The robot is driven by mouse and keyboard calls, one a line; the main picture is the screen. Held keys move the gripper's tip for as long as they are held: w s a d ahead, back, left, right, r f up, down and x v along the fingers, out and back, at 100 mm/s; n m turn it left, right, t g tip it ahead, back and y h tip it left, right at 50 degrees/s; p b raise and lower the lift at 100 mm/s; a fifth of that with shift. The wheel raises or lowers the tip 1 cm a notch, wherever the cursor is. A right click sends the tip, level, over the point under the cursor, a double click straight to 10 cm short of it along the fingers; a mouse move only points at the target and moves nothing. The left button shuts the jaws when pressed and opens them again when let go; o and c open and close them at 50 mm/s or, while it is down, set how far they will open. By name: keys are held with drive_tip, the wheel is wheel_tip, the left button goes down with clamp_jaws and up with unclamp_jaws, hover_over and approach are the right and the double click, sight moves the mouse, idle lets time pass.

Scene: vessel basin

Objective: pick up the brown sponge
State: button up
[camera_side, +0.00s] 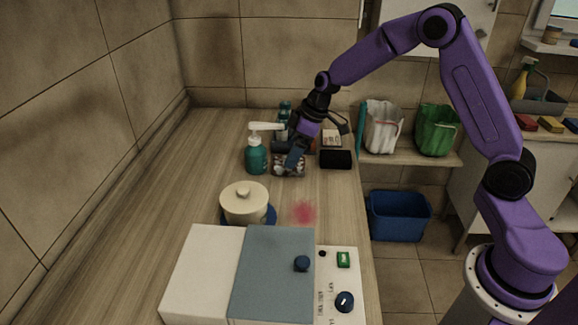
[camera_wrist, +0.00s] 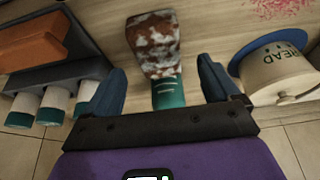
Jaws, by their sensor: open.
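My gripper (camera_wrist: 160,88) is open, with one blue finger on each side of a mottled brown-and-white block (camera_wrist: 152,40). A teal piece adjoins the block's lower end in the wrist view. In the side view the gripper (camera_side: 294,160) is low over this patterned block (camera_side: 290,171), beside a teal pump bottle (camera_side: 256,158). No contact can be made out. A plain orange-brown block (camera_wrist: 30,42) lies in a dark holder (camera_wrist: 82,45) at the left of the wrist view. I cannot tell which block is the brown sponge.
A cream lidded pot (camera_side: 244,203) stands nearer the side camera, right of the gripper in the wrist view (camera_wrist: 278,75). White-and-teal bottles (camera_wrist: 53,103) stand by the holder. A black box (camera_side: 335,159) is near the counter edge. A red stain (camera_side: 303,213) marks clear counter.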

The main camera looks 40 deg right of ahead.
drive_tip(key=shift+d+x, duration=0.1)
drive_tip(key=shift+x, duration=0.95)
drive_tip(key=shift+d+x, duration=0.15)
drive_tip(key=shift+x, duration=0.95)
drive_tip(key=shift+s+f, duration=0.1)
drive_tip(key=shift+s, duration=0.1)
drive_tip(key=c, duration=1.1)
drive_tip(key=shift+c, duration=0.2)
drive_tip(key=shift+s+r, duration=0.35)
drive_tip(key=shift+r, duration=0.1)
drive_tip(key=s+r, duration=0.7)
drive_tip(key=s, duration=0.6)
drive_tip(key=shift+d, duration=0.5)
drive_tip(key=shift+s, duration=0.15)
